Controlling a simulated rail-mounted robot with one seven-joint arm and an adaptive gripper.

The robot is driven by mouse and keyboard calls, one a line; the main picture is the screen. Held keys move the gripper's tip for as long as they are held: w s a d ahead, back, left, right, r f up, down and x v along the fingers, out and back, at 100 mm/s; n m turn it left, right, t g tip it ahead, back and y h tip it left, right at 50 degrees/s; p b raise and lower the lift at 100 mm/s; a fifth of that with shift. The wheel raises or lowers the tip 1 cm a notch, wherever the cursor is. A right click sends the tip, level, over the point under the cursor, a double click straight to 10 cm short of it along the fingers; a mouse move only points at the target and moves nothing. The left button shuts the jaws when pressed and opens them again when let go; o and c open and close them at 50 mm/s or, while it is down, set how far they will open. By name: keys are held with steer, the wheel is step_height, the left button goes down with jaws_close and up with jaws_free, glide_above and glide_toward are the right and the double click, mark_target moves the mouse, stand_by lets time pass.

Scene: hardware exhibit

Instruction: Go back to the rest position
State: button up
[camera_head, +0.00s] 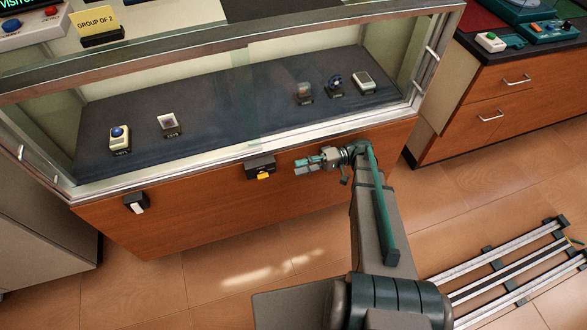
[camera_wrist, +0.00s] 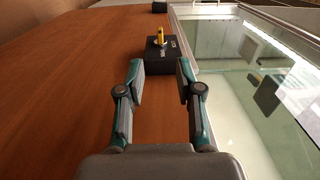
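My gripper (camera_head: 308,165) is in front of the wooden lower panel of the display case (camera_head: 225,205), just right of a black box with a yellow key-like piece (camera_head: 262,169). In the wrist view my gripper (camera_wrist: 164,82) is open, with its two fingers well apart and nothing between them. The black box (camera_wrist: 161,57) with its upright yellow piece (camera_wrist: 160,39) is just beyond the fingertips. The fingers look apart from the box.
The glass case holds several small devices, among them one with a blue button (camera_head: 119,139). A black holder with a white piece (camera_head: 136,202) is on the panel at left. A wooden cabinet (camera_head: 510,90) stands at right. Rails (camera_head: 510,270) lie on the floor. Floor at lower left is clear.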

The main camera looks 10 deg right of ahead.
stand_by(0.4)
steer(key=s+a+f+m+g+h+p, duration=0.2)
steer(key=s+a+f+h+p, duration=0.15)
steer(key=s+f, duration=0.45)
steer(key=s+a+f+m+g+h+p, duration=0.1)
steer(key=s+a+f+g+h+p, duration=0.25)
steer(key=s, duration=0.75)
steer(key=s+d+f+n+h+p, duration=0.1)
steer(key=s+d+f+h+p, duration=0.2)
steer(key=s+d+h, duration=0.5)
steer(key=s+f+t+h, duration=0.1)
steer(key=s+h, duration=0.2)
steer(key=s, duration=0.2)
steer(key=shift+d+n, duration=0.3)
steer(key=shift+d, duration=0.1)
steer(key=shift+o, duration=0.2)
steer(key=shift+s, duration=0.1)
